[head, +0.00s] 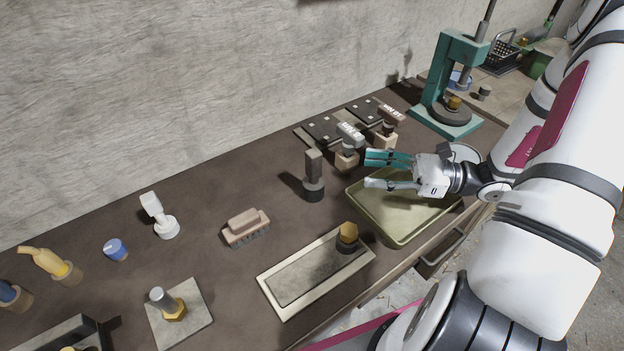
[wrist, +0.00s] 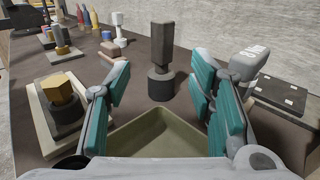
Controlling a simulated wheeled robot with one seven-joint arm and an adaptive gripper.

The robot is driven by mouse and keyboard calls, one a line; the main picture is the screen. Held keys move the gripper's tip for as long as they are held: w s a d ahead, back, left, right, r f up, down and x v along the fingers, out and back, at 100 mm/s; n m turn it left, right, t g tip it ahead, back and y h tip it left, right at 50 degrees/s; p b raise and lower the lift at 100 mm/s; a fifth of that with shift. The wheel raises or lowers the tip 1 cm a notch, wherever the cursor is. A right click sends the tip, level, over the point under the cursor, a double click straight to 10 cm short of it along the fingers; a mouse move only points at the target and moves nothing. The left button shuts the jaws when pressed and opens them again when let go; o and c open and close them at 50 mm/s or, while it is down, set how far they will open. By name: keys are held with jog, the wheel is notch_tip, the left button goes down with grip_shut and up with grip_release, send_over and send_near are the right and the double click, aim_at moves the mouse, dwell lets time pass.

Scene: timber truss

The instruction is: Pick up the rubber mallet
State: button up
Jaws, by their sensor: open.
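The dark object that looks like the rubber mallet (head: 314,178) stands upright on the bench, left of the olive tray. It has a brown-grey block-shaped upper part and a round black foot. In the wrist view the mallet (wrist: 161,70) appears between my two fingers, beyond their tips. My gripper (head: 368,171) is open and empty, with teal finger pads, over the tray (head: 398,243). It points left toward the mallet, with a gap between them. The mallet is unobstructed in both views.
Two grey lettered pieces on wooden blocks (head: 347,160) stand close behind my fingers. A shallow tray with a yellow hex piece (head: 348,231) lies in front. A green press (head: 440,90) stands at back right.

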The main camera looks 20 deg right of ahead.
jog(key=p, duration=0.1)
send_near(313, 164)
jog(key=w+a+f, duration=0.1)
jog(key=w+a, duration=0.2)
jog(key=shift+f+p+x, duration=0.15)
jog(key=shift+p+x, duration=0.15)
jog(key=shift+x, duration=1.2)
jog(key=shift+f+p+x, duration=0.2)
jog(key=shift+p+x, duration=0.1)
jog(key=shift+x, duration=1.25)
jog(key=shift+w+d, duration=0.1)
jog(key=shift+w, duration=0.05)
grip_shut()
